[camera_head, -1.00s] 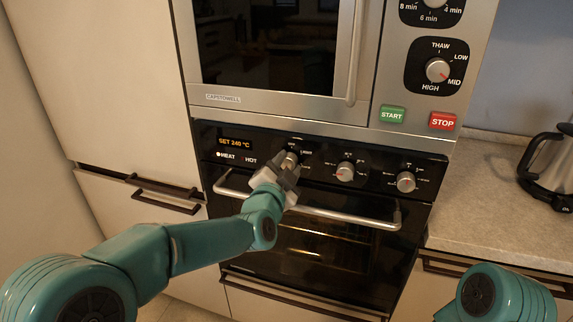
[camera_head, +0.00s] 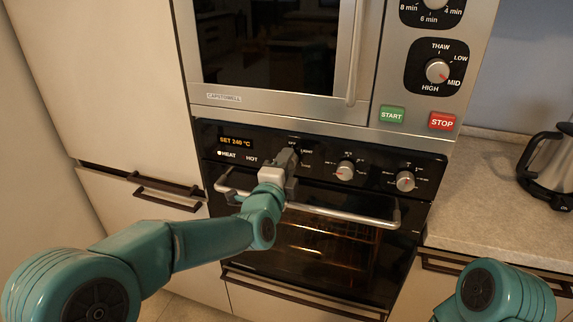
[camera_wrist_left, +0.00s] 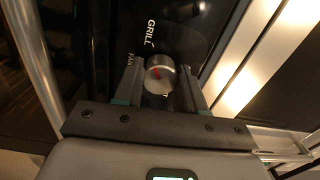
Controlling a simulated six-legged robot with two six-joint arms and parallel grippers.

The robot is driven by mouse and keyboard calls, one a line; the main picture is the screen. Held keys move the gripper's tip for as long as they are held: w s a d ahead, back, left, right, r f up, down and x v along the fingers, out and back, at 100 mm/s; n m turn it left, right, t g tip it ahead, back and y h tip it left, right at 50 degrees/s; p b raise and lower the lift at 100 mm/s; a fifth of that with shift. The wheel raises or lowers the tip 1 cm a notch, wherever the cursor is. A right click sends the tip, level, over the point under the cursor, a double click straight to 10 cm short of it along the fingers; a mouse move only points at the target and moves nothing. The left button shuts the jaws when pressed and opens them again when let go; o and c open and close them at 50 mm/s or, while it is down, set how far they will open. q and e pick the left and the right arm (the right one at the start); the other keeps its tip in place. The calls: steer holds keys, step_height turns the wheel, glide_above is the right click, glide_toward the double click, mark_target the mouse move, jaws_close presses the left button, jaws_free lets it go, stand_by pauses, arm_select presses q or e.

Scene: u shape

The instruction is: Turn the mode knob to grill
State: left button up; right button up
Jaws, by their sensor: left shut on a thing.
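The mode knob (camera_wrist_left: 159,75) is a round silver knob with a red mark, seen in the left wrist view between the fingers. The word GRILL (camera_wrist_left: 151,32) is printed above it, and FAN sits to its upper left. The red mark slants; I cannot tell exactly which label it meets. My left gripper (camera_head: 290,158) is at the leftmost knob of the oven panel (camera_head: 325,158) and is shut on that knob. In the head view the gripper hides the knob and part of its labels. My right gripper is out of view.
Two more knobs (camera_head: 345,171) (camera_head: 405,181) sit to the right on the panel. The display (camera_head: 236,142) reads SET 240 °C. The oven handle (camera_head: 340,214) runs just below the gripper. A microwave (camera_head: 290,105) is above, and a kettle (camera_head: 550,165) stands on the right counter.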

arm_select(q)
steer(key=shift+f, duration=0.15)
stand_by(0.4)
steer(key=o, duration=1.1)
steer(key=shift+c, duration=0.2)
steer(key=shift+s, duration=0.15)
steer(key=b+v, duration=0.2)
steer(key=v, duration=1.4)
steer(key=shift+a, duration=0.1)
